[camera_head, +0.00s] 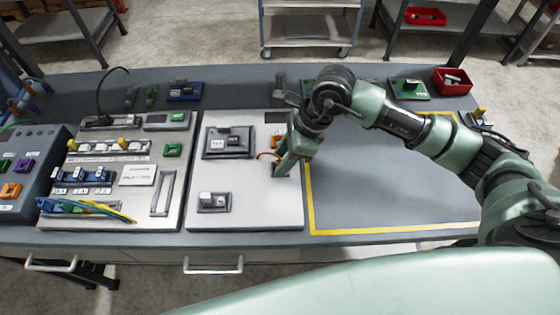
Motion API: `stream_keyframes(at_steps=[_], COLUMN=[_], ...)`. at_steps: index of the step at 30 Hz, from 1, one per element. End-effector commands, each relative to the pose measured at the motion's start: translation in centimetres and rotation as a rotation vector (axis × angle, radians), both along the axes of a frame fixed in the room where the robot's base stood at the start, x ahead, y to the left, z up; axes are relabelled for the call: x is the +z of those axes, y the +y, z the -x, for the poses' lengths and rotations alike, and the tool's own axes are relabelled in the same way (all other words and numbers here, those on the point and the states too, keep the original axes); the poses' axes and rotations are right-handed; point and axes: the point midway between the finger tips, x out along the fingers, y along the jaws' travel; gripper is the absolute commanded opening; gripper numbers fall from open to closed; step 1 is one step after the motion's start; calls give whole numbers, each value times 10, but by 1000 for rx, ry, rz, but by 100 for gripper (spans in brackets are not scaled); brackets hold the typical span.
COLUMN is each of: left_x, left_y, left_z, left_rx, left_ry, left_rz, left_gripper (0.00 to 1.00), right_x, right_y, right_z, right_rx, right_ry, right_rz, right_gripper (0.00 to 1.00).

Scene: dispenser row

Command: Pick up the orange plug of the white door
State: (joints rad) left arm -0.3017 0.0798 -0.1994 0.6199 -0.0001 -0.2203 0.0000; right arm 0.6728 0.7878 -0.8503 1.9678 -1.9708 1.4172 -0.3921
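The white door panel (245,205) lies flat on the table in the middle of the view. A small curved orange piece (267,155), which looks like part of the orange plug or its lead, shows on the panel's right half, right beside my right gripper (279,170). The gripper hides most of that spot. My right gripper points down over the panel, its tips low near the surface. I cannot tell whether its fingers are open or shut, or whether they touch the orange piece. My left gripper is not in view.
Left on the panel are a dark framed block (228,143) and a smaller grey socket (213,203). Further left is a panel with terminals and wires (155,205), then a grey box (35,165) with coloured sockets. A red bin (453,82) stands back right. The yellow-outlined area (370,195) is clear.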

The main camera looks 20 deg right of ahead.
Motion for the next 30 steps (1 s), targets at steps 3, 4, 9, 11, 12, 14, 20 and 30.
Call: stream_keyframes(at_steps=[3, 4, 9, 11, 12, 14, 20, 30], left_x=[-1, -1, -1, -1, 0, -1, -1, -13], left_y=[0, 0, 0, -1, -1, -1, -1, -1], left_z=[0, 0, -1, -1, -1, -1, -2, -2], left_rx=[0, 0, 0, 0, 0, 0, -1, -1], left_ry=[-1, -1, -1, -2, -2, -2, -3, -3], left_rz=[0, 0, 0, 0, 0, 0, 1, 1], left_gripper=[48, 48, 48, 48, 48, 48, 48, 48], right_x=[0, 0, 0, 0, 0, 0, 1, 39], right_y=[0, 0, 0, 0, 0, 0, 0, 0], right_z=[0, 0, 0, 0, 0, 0, 0, -2], right_rx=[0, 0, 0, 0, 0, 0, 0, 0], right_ry=[0, 0, 0, 0, 0, 0, 0, -7], right_rz=[0, 0, 0, 0, 0, 0, 0, -2], right_gripper=[38, 38, 0, 0, 0, 0, 0, 0])
